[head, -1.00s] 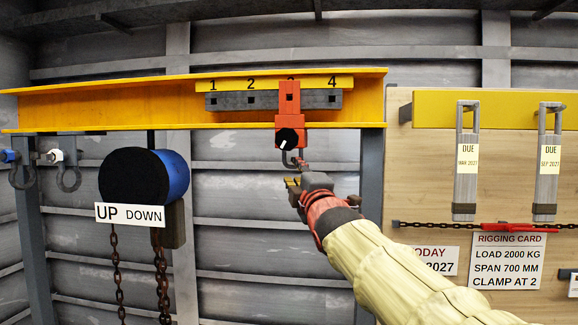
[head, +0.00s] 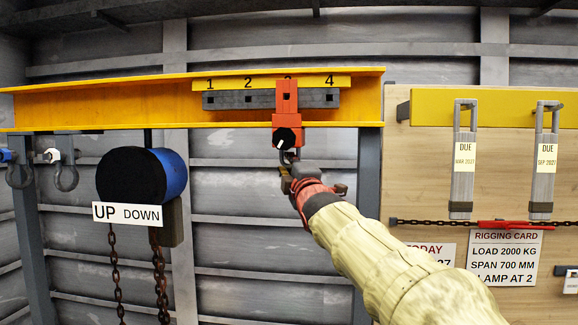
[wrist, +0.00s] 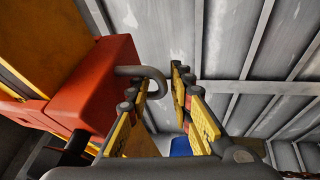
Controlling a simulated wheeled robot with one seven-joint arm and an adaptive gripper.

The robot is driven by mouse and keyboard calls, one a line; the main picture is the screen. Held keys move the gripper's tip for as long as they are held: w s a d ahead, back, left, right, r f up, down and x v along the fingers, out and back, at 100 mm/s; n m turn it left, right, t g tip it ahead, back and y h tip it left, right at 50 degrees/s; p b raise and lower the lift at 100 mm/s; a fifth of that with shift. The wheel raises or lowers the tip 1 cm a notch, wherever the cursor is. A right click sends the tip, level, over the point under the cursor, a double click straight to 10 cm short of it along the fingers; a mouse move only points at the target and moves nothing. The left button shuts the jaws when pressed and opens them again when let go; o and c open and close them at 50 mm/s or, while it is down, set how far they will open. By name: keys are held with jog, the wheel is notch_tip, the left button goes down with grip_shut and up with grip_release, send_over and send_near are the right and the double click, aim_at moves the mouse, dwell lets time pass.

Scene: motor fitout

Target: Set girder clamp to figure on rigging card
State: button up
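The red girder clamp (head: 286,98) hangs on the yellow girder (head: 100,103), in front of the numbered scale (head: 222,99), and covers the place of the 3. It has a black knob with a white mark and a grey hook (wrist: 152,74) below. My gripper (head: 287,181) is just under the clamp. In the wrist view its yellow-padded fingers (wrist: 160,105) are apart, with the hook's curved end between or just beyond their tips; contact cannot be told. The rigging card (head: 505,257) reads load 2000 kg, span 700 mm, clamp at 2.
A blue and black hoist (head: 140,176) with chains and an UP/DOWN sign hangs at left. Shackles (head: 64,170) hang at far left. The girder left of the clamp looks clear.

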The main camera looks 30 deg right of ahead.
grip_shut()
jog(key=shift+r, duration=0.1)
dwell(0.5)
